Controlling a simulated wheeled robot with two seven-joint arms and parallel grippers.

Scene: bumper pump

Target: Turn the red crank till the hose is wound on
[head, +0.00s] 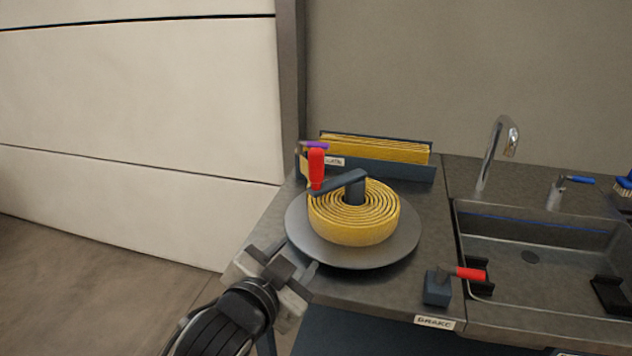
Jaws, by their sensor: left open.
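The red crank handle (316,168) stands upright on the end of a dark crank arm (340,182), at the back left of the reel. The yellow hose (352,228) lies coiled in several turns around the reel's hub, on a round grey plate (398,250). My left gripper (292,272) is open and empty at the front left edge of the plate, well short of the crank handle. I cannot tell whether it touches the plate. My right gripper is not in view.
More yellow hose (375,149) lies folded in a dark holder (400,172) behind the reel. A red-handled brake lever (470,274) stands at the front right. A sink (540,240) with a tap (497,150) and blue lever (577,180) is at right.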

